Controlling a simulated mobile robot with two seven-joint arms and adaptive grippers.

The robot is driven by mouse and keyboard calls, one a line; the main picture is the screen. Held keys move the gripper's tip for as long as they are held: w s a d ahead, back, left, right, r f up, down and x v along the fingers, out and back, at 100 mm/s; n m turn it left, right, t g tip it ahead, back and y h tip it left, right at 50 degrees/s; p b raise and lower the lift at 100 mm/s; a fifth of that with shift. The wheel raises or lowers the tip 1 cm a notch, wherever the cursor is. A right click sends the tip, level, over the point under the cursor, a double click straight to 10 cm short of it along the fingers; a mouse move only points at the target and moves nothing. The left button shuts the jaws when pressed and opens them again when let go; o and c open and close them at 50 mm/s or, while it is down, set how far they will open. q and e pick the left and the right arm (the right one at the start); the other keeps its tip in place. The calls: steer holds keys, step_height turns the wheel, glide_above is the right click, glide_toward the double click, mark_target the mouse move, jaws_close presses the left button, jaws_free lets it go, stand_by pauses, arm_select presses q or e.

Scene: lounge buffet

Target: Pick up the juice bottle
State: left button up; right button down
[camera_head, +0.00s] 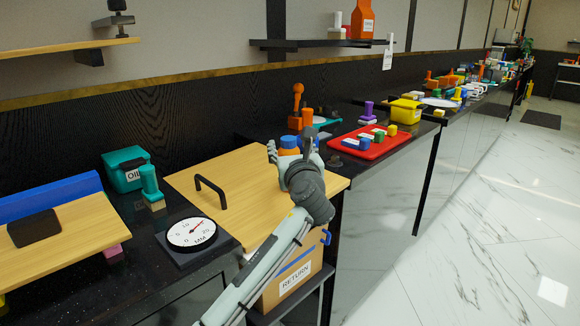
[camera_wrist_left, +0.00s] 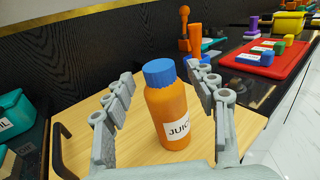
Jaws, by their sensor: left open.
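The juice bottle (camera_wrist_left: 168,105) is orange with a blue cap and a white label reading "JUIC". It stands upright on a light wooden board (camera_head: 215,170) with a black handle. My left gripper (camera_head: 289,150) is open, its fingers on either side of the bottle. In the left wrist view the bottle stands between the spread fingers of the gripper (camera_wrist_left: 165,95), with gaps visible on both sides. In the head view only the blue cap (camera_head: 289,142) and a little orange show; the gripper hides the rest. My right gripper is not in view.
A red tray (camera_head: 350,149) with coloured blocks lies to the right, and an orange joystick-like object (camera_head: 297,108) stands behind. A round dial (camera_head: 192,233) and a teal box (camera_head: 126,172) are at left. A RETURN box (camera_head: 290,285) sits below the board.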

arm_select(q)
steer(key=shift+w+a, duration=0.2)
steer(key=shift+w, duration=0.95)
jaws_close()
